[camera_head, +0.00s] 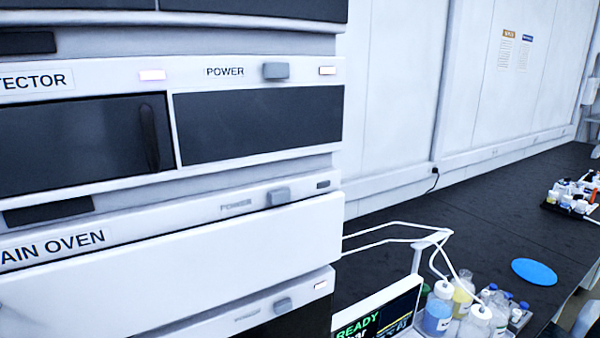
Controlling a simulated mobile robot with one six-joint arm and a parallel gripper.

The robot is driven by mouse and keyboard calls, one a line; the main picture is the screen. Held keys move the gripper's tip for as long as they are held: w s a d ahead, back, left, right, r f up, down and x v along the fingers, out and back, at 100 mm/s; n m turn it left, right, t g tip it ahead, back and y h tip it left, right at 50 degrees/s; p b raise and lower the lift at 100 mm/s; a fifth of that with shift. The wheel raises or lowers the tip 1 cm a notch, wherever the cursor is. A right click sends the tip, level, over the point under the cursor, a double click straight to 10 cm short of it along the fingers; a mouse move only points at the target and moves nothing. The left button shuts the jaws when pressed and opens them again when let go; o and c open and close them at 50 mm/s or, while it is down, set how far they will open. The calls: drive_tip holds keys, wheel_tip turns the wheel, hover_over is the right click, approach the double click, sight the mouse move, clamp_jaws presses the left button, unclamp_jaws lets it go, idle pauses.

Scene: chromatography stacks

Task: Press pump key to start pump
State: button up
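No key labelled for the pump can be made out. The chromatography stack (240,240) fills the left of the view, with a module ending in "TECTOR" (35,82) above one ending in "AIN OVEN" (53,249). Grey power keys show on the upper module (276,71), the oven module (278,197) and the module below (283,304). A screen (378,318) reading "READY" in green is cut off by the bottom edge. The lower part of the stack is out of frame. My gripper is not in view.
Bottles with blue (437,314) and yellow (463,298) contents and white tubing (400,226) stand right of the stack. A blue disc (534,272) lies on the dark bench (480,215). A tray of small bottles (560,208) is farther right. The bench's middle is clear.

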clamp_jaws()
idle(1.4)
